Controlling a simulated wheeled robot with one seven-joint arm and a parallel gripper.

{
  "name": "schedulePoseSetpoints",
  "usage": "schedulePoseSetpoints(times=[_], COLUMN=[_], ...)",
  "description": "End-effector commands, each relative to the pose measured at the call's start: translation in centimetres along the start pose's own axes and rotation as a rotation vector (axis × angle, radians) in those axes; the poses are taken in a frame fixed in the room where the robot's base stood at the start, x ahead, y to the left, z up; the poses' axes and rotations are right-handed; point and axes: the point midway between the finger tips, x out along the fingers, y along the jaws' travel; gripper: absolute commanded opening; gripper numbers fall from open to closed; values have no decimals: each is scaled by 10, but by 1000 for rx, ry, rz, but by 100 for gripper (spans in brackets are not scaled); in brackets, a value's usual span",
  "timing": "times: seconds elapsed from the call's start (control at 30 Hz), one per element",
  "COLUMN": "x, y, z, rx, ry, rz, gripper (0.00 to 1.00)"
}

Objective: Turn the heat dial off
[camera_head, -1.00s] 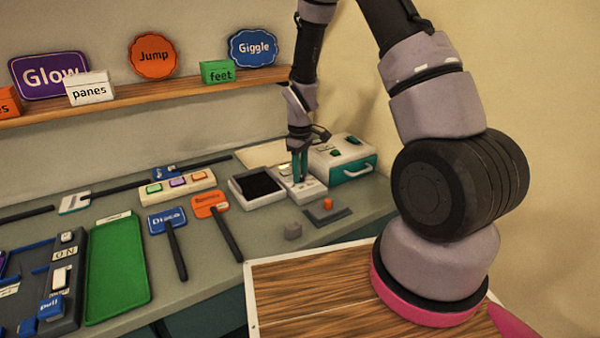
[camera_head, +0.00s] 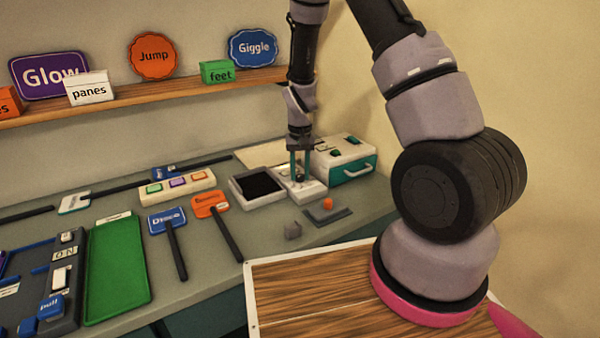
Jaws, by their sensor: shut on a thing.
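My gripper (camera_head: 299,170) has teal fingers and points straight down at the white device (camera_head: 312,190) beside the black-topped tray. The fingers are shut on a small dark part on top of this device, which I take to be the heat dial (camera_head: 299,178). The fingers hide much of it, so its marking and turn angle cannot be read.
A white and teal case (camera_head: 342,158) with a handle stands close to the right of my gripper. A black-topped tray (camera_head: 258,186) is on the left. A shelf (camera_head: 160,92) runs behind.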

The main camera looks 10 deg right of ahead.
Motion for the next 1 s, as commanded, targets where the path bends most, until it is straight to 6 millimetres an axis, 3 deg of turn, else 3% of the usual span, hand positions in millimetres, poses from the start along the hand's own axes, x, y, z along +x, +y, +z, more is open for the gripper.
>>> schedulePoseSetpoints(times=[0.43,1.0], x=[-1,-1], y=[0,0], z=[-1,-1], rx=[251,297], ry=[2,2], rz=[-1,-1], gripper=[0,0])
